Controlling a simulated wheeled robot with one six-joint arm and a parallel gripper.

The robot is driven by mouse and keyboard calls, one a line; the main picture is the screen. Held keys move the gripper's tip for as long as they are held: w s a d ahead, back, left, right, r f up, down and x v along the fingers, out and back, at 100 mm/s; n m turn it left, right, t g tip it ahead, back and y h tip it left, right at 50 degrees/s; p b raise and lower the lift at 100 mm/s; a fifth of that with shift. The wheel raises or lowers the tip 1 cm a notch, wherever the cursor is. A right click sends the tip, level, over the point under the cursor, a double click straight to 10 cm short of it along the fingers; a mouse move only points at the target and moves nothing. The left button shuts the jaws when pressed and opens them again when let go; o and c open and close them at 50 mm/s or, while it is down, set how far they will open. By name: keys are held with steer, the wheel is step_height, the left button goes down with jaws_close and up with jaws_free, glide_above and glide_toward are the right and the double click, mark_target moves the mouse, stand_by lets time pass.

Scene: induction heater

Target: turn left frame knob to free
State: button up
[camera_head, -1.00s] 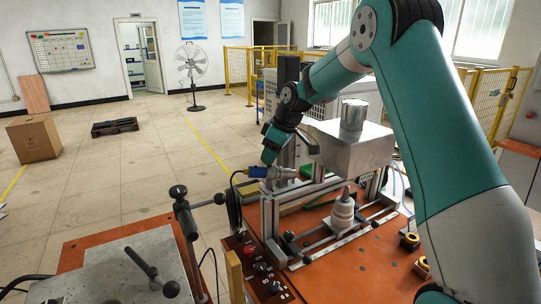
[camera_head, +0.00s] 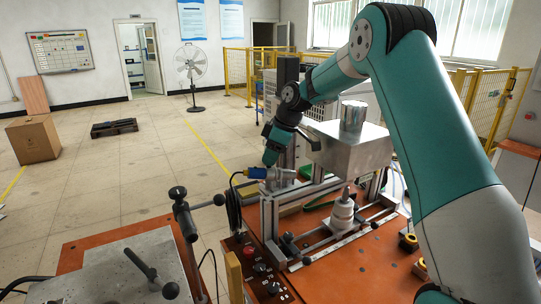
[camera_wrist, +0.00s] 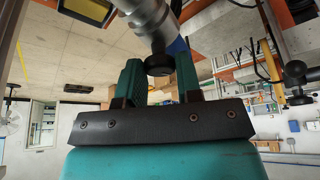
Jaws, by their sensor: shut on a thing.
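In the wrist view a round black knob (camera_wrist: 158,66) sits between the two teal fingers of my gripper (camera_wrist: 158,60), beside a silver cylinder (camera_wrist: 148,18). My gripper is shut on this knob. In the head view my gripper (camera_head: 271,157) points down at the left side of the metal frame (camera_head: 268,217), by a silver cylinder with a blue connector (camera_head: 257,173). The knob is hidden there, and its turned position cannot be told.
A metal box (camera_head: 347,148) with a cylinder on top stands close right of my gripper. A white stepped insulator-like part (camera_head: 343,213) stands below it. A black cable (camera_head: 233,205) hangs at the left. A second bench (camera_head: 110,270) with handles is at lower left.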

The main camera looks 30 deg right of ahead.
steer(key=o, duration=0.9)
steer(key=shift+o, duration=0.2)
step_height(320, 180, up, 20)
steer(key=p, duration=0.5)
